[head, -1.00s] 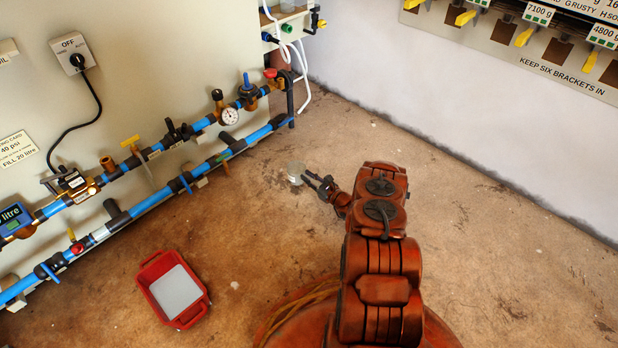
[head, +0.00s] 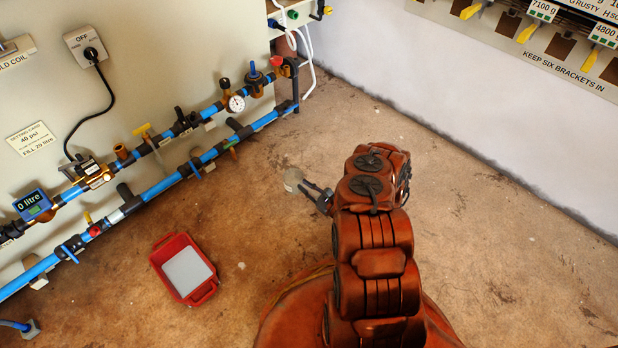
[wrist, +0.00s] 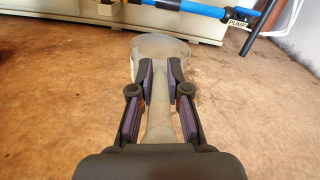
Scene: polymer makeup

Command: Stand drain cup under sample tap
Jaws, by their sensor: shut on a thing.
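The drain cup (head: 292,180) is a pale, translucent cup in the head view, out over the floor to the left of my arm. My gripper (head: 318,197) is shut on it. In the wrist view the cup (wrist: 160,47) is at the far end of a pale handle, and the fingers (wrist: 160,75) close on that handle. Its height above the floor is hard to tell. Several taps sit on the blue pipes along the wall, including a red-handled one (head: 277,62) at the right end and a small yellow-handled one (head: 89,219) at lower left. Which is the sample tap is unclear.
A red tray (head: 164,279) with a pale inside lies on the floor left of my arm. Blue pipes (head: 155,198) run along the left wall with a gauge and valves. A rack sign (head: 562,72) hangs on the right wall. The floor between cup and pipes is clear.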

